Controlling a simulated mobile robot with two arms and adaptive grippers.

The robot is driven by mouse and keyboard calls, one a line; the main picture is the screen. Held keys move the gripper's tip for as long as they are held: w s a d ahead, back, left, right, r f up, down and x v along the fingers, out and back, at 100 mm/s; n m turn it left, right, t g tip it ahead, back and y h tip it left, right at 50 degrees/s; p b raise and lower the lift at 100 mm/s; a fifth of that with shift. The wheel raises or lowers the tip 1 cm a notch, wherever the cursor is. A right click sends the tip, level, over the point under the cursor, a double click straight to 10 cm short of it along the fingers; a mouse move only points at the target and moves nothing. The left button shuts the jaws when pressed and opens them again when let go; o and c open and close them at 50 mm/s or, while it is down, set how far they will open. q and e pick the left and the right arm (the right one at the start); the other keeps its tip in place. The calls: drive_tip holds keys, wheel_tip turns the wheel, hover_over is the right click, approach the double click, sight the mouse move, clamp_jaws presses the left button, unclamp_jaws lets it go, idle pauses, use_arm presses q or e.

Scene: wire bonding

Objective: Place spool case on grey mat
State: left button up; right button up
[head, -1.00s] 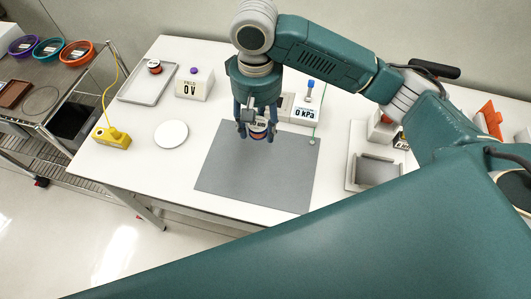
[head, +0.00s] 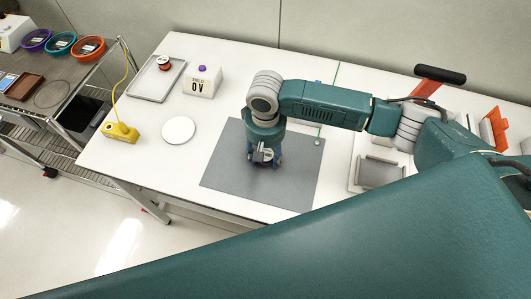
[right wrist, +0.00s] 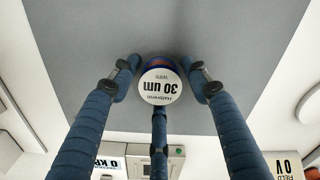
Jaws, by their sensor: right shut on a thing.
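The spool case (right wrist: 162,86) is a round case with a white lid printed "30 um" and a dark blue and red side. My right gripper (head: 265,162) is shut on it, with blue fingers around its sides in the right wrist view (right wrist: 168,80). In the head view the gripper hides most of the case. The grey mat (head: 225,175) lies flat on the white table. The gripper and case are over the middle of the mat, close to its surface. I cannot tell whether the case touches it. My left gripper is out of view.
A white disc (head: 179,130) and a yellow block with a cable (head: 121,132) are left of the mat. A grey holder (head: 381,171) stands to the right.

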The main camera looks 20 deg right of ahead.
drive_tip(key=shift+f, duration=0.1)
drive_tip(key=o, duration=1.3)
wheel_tip(320, 180, up, 12)
drive_tip(key=shift+r+b, duration=0.2)
drive_tip(key=shift+b, duration=0.55)
